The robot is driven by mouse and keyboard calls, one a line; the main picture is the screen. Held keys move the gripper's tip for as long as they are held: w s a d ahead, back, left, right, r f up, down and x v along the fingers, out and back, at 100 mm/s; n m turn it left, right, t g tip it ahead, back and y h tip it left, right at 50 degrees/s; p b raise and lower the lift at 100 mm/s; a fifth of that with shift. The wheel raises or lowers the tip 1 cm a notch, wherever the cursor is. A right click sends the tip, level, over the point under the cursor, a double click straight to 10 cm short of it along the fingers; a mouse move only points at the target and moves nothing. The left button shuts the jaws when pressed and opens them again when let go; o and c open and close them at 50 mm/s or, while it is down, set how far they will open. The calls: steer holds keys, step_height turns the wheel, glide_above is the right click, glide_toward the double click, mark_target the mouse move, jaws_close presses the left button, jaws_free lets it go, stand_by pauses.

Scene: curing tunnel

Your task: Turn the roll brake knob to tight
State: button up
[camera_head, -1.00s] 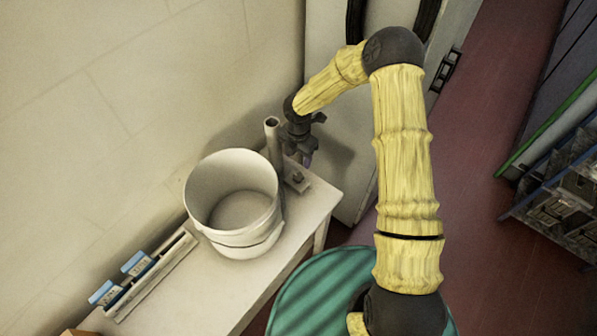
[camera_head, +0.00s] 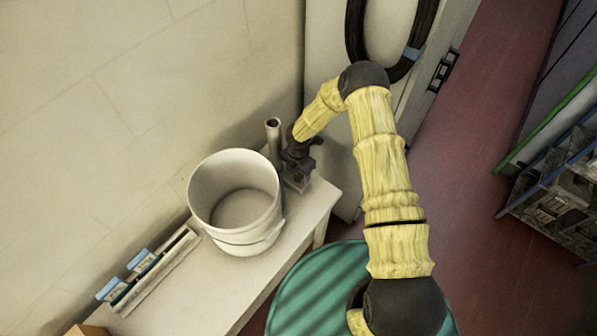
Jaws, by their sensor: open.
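The roll brake stand shows as an upright grey tube (camera_head: 273,138) at the far end of the white table, behind the white bucket. My gripper (camera_head: 300,180) is dark and reaches down beside the tube, low over the base where a small dark knob showed earlier. The gripper now covers that knob, so I cannot see its position or whether the fingers touch it. The fingers are small and partly in shadow; they hold nothing that I can see.
A large white bucket (camera_head: 236,200) stands close to the left of the tube. A rack with blue-topped pieces (camera_head: 141,260) lies along the wall side of the white table (camera_head: 190,298). A black hose coil (camera_head: 412,62) hangs behind my arm. A teal round drum top (camera_head: 318,290) is at the front.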

steer(key=c, duration=1)
steer(key=shift+m+b, duration=0.4)
steer(key=shift+b, duration=0.1)
steer(key=m+b, duration=0.2)
steer(key=shift+f+m+b, duration=0.15)
steer(key=shift+m+b, duration=0.15)
steer(key=shift+b, duration=0.05)
steer(key=m+b, duration=0.4)
steer(key=m, duration=0.1)
steer(key=m+b, duration=0.3)
steer(key=m, duration=0.2)
steer(key=m+b, duration=0.1)
steer(key=m, duration=0.1)
steer(key=m+b, duration=0.1)
steer(key=m, duration=0.1)
steer(key=shift+r+m, duration=0.2)
steer(key=shift+m, duration=0.1)
